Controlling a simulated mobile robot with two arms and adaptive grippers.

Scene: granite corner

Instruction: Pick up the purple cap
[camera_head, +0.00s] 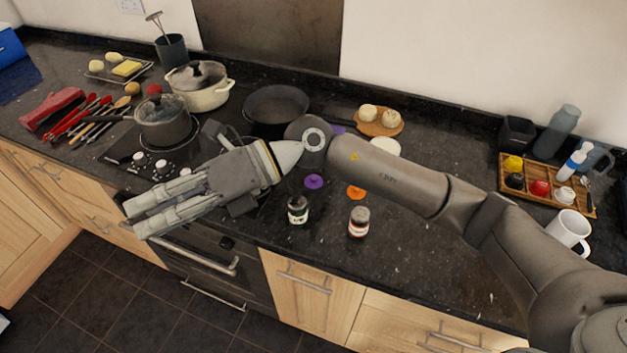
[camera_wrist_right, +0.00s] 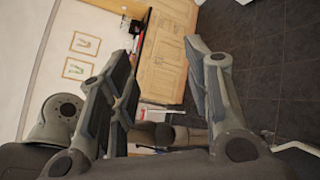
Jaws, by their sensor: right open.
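The purple cap (camera_head: 314,182) lies flat on the dark granite worktop, behind a small dark-lidded jar (camera_head: 298,209). My right gripper (camera_head: 142,213) is open and empty. It points left, in front of the stove near the worktop's front edge, well to the left of the cap. My right wrist and forearm pass behind the cap in the head view. The right wrist view shows the spread fingers (camera_wrist_right: 163,62) with nothing between them, and no cap. My left gripper is not in view.
An orange cap (camera_head: 356,192) and a second jar (camera_head: 359,222) are right of the purple cap. A wooden tray (camera_head: 579,207) and a white mug (camera_head: 569,232) are at right.

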